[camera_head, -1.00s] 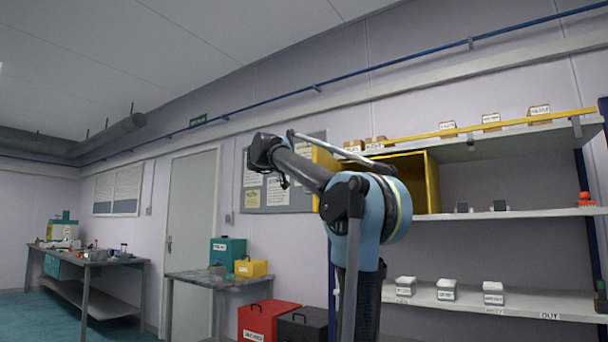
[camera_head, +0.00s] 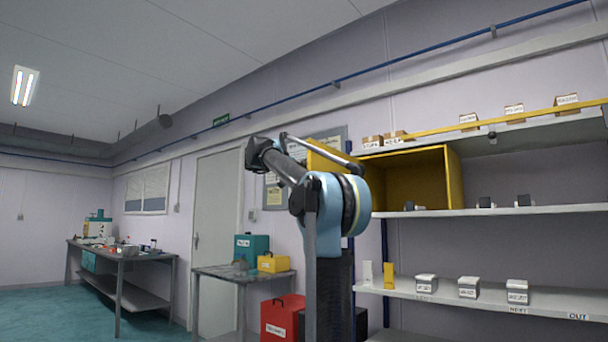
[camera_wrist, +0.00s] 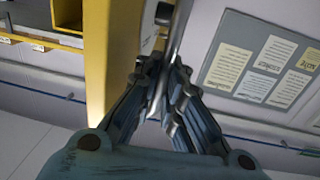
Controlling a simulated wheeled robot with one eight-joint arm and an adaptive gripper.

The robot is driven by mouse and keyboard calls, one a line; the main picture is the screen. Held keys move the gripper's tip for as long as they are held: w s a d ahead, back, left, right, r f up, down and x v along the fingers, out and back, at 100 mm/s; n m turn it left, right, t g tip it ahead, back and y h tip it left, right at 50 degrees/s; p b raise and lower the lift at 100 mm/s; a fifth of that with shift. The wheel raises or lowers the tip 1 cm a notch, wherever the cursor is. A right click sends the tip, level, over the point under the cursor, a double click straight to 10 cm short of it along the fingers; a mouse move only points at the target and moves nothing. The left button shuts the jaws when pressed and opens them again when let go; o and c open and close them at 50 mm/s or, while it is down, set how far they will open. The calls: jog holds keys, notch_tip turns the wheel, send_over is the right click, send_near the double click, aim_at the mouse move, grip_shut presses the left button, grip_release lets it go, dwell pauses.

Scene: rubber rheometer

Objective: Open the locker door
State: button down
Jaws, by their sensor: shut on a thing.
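The locker (camera_head: 452,180) is a yellow open-fronted box on the upper shelf, right of my arm in the head view.
Shelves (camera_head: 545,210) hold small boxes and dark blocks. Below my arm stand a red case (camera_head: 282,318) and a side table (camera_head: 215,272) with teal and yellow boxes. A notice board (camera_wrist: 262,65) hangs beyond the door. Floor is free at the far left.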

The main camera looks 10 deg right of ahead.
jog(key=c, duration=2)
grip_release()
jog(key=shift+a, duration=0.1)
jog(key=v, duration=1.2)
jog(key=shift+w, duration=0.15)
